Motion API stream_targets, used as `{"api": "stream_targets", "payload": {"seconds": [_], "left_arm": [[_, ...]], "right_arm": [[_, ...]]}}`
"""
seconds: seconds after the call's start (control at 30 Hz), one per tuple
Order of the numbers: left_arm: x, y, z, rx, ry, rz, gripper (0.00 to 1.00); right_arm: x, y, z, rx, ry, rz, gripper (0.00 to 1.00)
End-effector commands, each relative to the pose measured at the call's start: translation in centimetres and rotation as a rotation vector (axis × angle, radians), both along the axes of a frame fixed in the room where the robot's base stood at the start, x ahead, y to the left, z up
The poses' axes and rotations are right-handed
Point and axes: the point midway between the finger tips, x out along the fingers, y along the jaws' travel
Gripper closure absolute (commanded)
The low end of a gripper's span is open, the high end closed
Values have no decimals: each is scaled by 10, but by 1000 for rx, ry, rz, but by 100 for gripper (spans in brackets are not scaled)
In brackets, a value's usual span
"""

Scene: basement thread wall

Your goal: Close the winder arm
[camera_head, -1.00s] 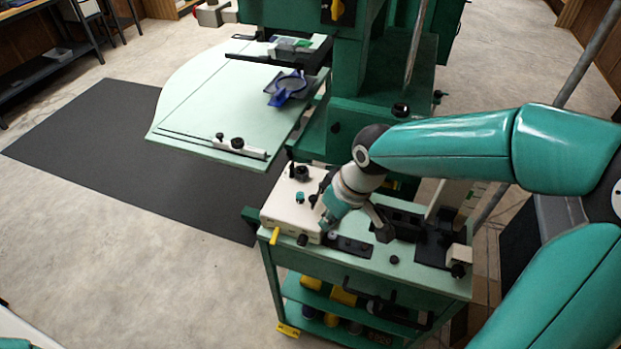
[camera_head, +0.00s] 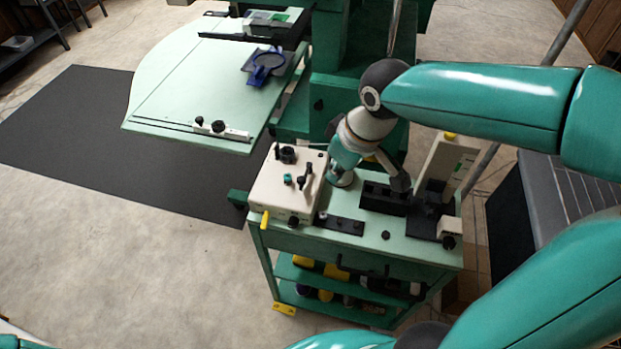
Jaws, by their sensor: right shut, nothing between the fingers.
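The winder looks to be the cream box (camera_head: 275,197) on the left of the green cart top. It carries dark knobs, a small teal knob and a short black upright lever (camera_head: 306,176), which may be the winder arm. I cannot tell whether that arm is open or closed. My right gripper (camera_head: 400,184) is shut and empty. It hangs to the right of the cream box, over the black block on the cart, apart from the lever. My right wrist stands just behind and right of the box. My left gripper is out of view.
The green cart (camera_head: 385,256) also bears a black strip (camera_head: 340,224) and a cream upright post (camera_head: 445,170) at right. A pale green machine table (camera_head: 190,85) with a blue hoop (camera_head: 267,65) stands behind left. Open floor and a dark mat (camera_head: 75,135) lie left.

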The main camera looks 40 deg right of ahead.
Motion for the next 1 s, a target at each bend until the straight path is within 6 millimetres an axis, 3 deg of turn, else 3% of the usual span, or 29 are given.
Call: {"api": "stream_targets", "payload": {"seconds": [0.37, 0.6, 1.0], "left_arm": [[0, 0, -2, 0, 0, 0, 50], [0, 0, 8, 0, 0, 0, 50], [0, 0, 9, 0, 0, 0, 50]], "right_arm": [[20, 5, -75, 0, 7, 1, 100], [51, 12, -76, 0, 2, 0, 100], [58, 13, -78, 1, 0, -2, 100]]}}
